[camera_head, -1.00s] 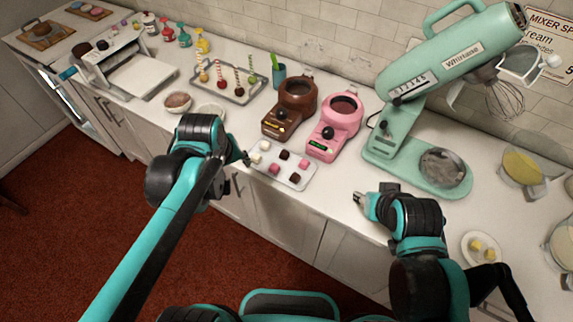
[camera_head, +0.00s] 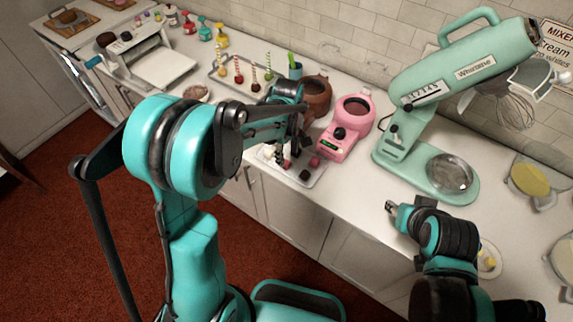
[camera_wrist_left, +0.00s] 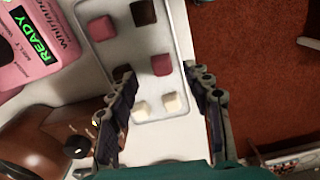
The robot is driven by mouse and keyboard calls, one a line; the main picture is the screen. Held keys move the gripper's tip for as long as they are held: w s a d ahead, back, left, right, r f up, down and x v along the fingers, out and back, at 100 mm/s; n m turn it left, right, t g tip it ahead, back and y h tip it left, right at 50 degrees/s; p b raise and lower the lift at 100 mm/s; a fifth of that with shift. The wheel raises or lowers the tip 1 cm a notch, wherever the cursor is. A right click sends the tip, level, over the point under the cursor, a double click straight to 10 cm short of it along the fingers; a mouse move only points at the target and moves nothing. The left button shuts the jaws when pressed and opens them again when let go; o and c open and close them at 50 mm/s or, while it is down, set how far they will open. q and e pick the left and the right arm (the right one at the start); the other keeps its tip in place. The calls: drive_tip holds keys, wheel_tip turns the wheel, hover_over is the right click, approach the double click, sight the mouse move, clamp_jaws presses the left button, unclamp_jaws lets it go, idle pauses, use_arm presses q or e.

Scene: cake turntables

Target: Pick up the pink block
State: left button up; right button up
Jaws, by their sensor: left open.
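A light tray (camera_head: 316,180) on the counter holds several small blocks. In the left wrist view one pink block (camera_wrist_left: 162,64) lies in the tray between my open left fingers (camera_wrist_left: 158,70), with empty space on both sides of it. A second pink block (camera_wrist_left: 101,28) lies farther up the tray; a pink block (camera_head: 314,162) also shows in the head view. My left gripper (camera_head: 281,157) hangs over the tray and hides part of it. I cannot tell its exact height. My right gripper (camera_head: 391,207) is over the counter to the right; its jaws are too small to read.
Dark blocks (camera_wrist_left: 122,75) and white blocks (camera_wrist_left: 172,102) lie close to the nearer pink one. A pink melter (camera_head: 345,125) and a brown melter (camera_head: 316,96) stand behind the tray. A green mixer (camera_head: 440,75) stands right. The counter's front edge is close.

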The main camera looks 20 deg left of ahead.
sight(286, 166)
use_arm(q)
drive_tip(key=f, duration=0.3)
drive_tip(key=f+b, duration=0.1)
drive_tip(key=shift+w+a+f, duration=0.1)
drive_tip(key=shift+a+f, duration=0.1)
drive_tip(key=shift+a, duration=0.1)
drive_tip(key=shift+r, duration=0.1)
drive_tip(key=shift+c, duration=0.3)
drive_tip(key=c, duration=1)
drive_tip(key=shift+o, duration=0.2)
drive_tip(key=shift+r, duration=0.5)
drive_tip(key=r, duration=0.2)
drive_tip(key=d+r+p, duration=0.1)
drive_tip(key=r, duration=0.1)
drive_tip(key=shift+p, duration=0.3)
drive_tip(key=s+d+r+p, duration=0.2)
drive_tip(key=d+r, duration=0.4)
drive_tip(key=d, duration=0.4)
drive_tip(key=shift+s, duration=0.7)
